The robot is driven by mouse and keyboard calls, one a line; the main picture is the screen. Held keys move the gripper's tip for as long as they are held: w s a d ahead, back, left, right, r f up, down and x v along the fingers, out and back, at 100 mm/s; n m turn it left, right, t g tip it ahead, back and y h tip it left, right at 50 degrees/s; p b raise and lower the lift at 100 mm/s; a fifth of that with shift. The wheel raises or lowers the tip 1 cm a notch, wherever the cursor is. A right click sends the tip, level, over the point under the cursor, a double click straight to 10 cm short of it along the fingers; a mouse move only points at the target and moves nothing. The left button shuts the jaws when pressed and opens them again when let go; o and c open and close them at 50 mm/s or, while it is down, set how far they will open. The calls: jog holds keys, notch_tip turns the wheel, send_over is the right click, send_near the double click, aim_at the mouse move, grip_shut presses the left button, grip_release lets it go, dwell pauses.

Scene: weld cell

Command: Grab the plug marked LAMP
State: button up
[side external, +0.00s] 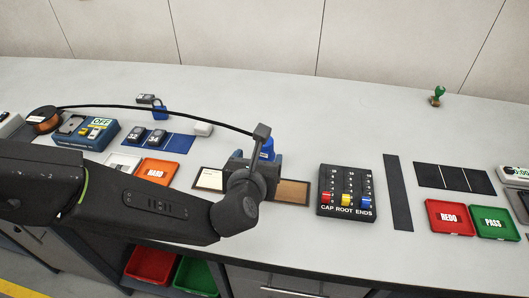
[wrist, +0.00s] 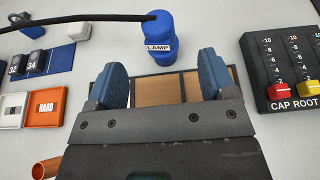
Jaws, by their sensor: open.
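The blue plug (wrist: 158,28) stands upright with a white LAMP label, at the top middle of the wrist view, with a black cable running from its top to the left. In the side external view only part of the plug (side external: 267,149) shows behind my gripper. My gripper (wrist: 163,75) is open, its two blue-padded fingers apart with nothing between them. The plug is beyond the fingertips in the wrist view, apart from them.
A framed brown panel (wrist: 158,92) lies below the fingers. The CAP ROOT ENDS slider board (side external: 345,190) is to the right. The orange HARD tile (side external: 157,172) and a blue mat with dark blocks (side external: 160,141) are to the left. REDO (side external: 451,218) and PASS (side external: 494,223) trays sit far right.

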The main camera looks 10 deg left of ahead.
aim_at(265, 153)
jog(key=x, duration=1)
jog(key=shift+a+r, duration=0.15)
jog(key=shift+c, duration=0.2)
jog(key=c, duration=1)
jog(key=shift+c, duration=0.4)
jog(key=shift+r, duration=0.1)
